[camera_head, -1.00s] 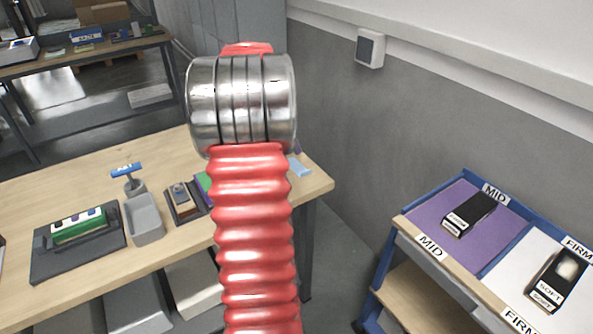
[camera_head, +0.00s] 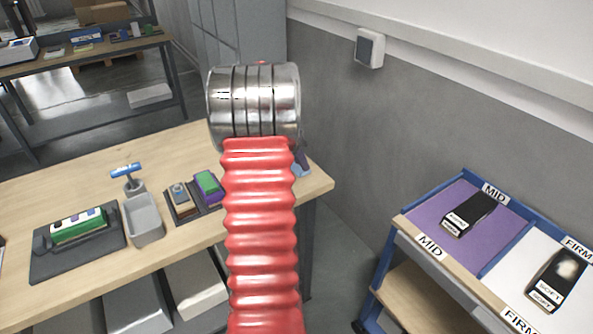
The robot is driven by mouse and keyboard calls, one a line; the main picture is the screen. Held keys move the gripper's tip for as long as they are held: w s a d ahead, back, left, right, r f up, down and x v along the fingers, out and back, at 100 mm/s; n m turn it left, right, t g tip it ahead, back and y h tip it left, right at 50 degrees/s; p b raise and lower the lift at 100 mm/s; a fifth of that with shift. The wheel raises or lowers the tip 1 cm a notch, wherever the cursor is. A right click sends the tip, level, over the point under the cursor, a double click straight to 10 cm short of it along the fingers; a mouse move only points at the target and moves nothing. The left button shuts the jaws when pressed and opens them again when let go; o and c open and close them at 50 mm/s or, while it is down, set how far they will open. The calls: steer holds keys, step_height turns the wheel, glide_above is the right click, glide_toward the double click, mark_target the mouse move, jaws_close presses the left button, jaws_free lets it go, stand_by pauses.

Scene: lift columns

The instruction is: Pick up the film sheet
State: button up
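A small light-blue piece (camera_head: 302,171), which may be the film sheet, shows on the wooden table near its right end. It is partly hidden by my arm, so I cannot make out its full shape. My red ribbed arm with its metal rings stands in front of that part of the table. A small dark part (camera_head: 301,158) shows at the right edge of my arm, just above the light-blue piece. It may be part of my gripper. The rest of my gripper is hidden behind the arm. I cannot see whether it is open or touches the piece.
The wooden table (camera_head: 95,188) holds a grey tray (camera_head: 145,221), a blue-handled stamp (camera_head: 127,172), a dark base with a green block (camera_head: 78,226), and a dark holder with two blocks (camera_head: 194,197). A blue-framed cart (camera_head: 383,255) with labelled purple and white areas stands at the right.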

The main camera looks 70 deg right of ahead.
steer(key=shift+f, duration=0.1)
steer(key=shift+w+d+x, duration=0.15)
steer(key=shift+x, duration=1.15)
steer(key=shift+w+d+x, duration=0.1)
steer(key=shift+x, duration=1.15)
steer(key=shift+c, duration=0.4)
jaws_close()
